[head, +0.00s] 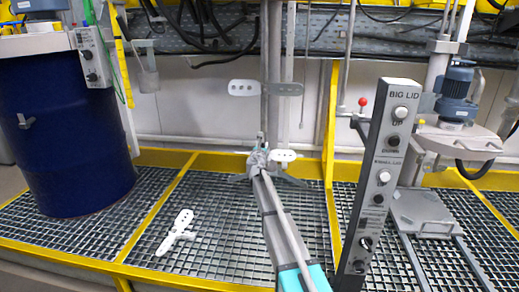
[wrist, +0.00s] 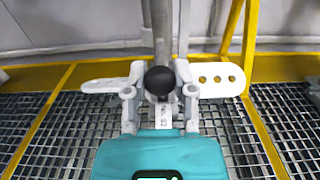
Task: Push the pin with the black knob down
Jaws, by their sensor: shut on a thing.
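The black knob (wrist: 160,80) is in the middle of the wrist view, between the two fingers of my gripper (wrist: 159,71). The gripper is shut on it. Most of its pin is hidden behind the knob and fingers. White plates stick out on both sides: a plate with holes on the right (wrist: 219,79) and a plain-looking one on the left (wrist: 102,85). In the head view my gripper (head: 259,160) is at the lower part of a grey upright post (head: 264,118); the knob is hidden there by the gripper.
A white holed plate (head: 246,88) sits higher on the post. Another white piece (head: 175,232) lies on the grating. A control column (head: 381,165) with BIG LID buttons stands to the right, near a red knob (head: 362,102). A blue drum (head: 62,135) stands at left.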

